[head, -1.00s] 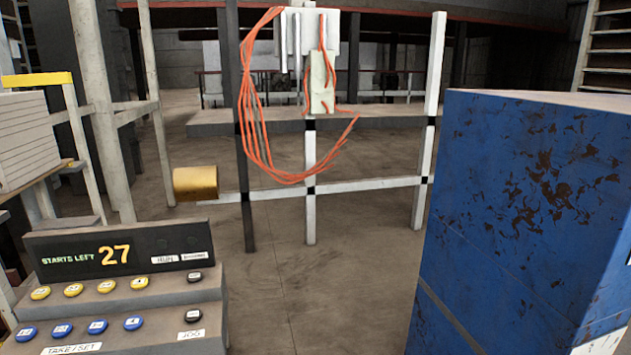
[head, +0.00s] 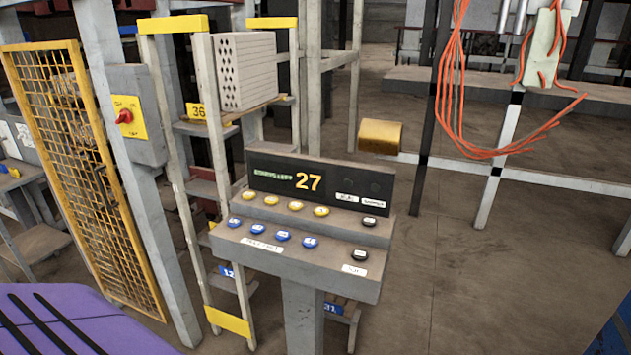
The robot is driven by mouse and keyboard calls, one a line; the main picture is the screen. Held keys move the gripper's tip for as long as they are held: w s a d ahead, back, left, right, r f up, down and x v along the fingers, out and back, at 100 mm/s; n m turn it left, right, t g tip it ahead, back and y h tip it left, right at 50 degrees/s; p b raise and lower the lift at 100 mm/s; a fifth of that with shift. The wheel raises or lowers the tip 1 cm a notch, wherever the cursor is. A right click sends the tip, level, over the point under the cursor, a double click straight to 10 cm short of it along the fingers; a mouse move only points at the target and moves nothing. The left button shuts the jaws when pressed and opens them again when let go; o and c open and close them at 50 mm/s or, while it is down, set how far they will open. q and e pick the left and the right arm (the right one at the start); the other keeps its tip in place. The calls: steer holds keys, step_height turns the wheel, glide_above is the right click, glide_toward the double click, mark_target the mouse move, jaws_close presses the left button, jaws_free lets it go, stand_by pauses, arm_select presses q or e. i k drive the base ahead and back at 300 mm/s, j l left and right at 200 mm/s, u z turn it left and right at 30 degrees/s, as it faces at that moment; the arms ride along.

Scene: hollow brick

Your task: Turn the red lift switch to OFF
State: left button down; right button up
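The red lift switch (head: 125,116) is a red rotary knob on a yellow plate, on the front of a grey box (head: 146,128) fixed to a grey post at the left in the head view. Small lettering stands above and below the knob; its exact setting is too small to tell. Neither of my grippers is in view.
A control console (head: 310,232) with a display reading 27 and several yellow, blue and black buttons stands in the middle. A yellow mesh gate (head: 85,170) is left of the post. Open floor (head: 450,270) lies to the right.

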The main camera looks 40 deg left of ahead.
mark_target(125, 116)
steer(key=u, duration=2)
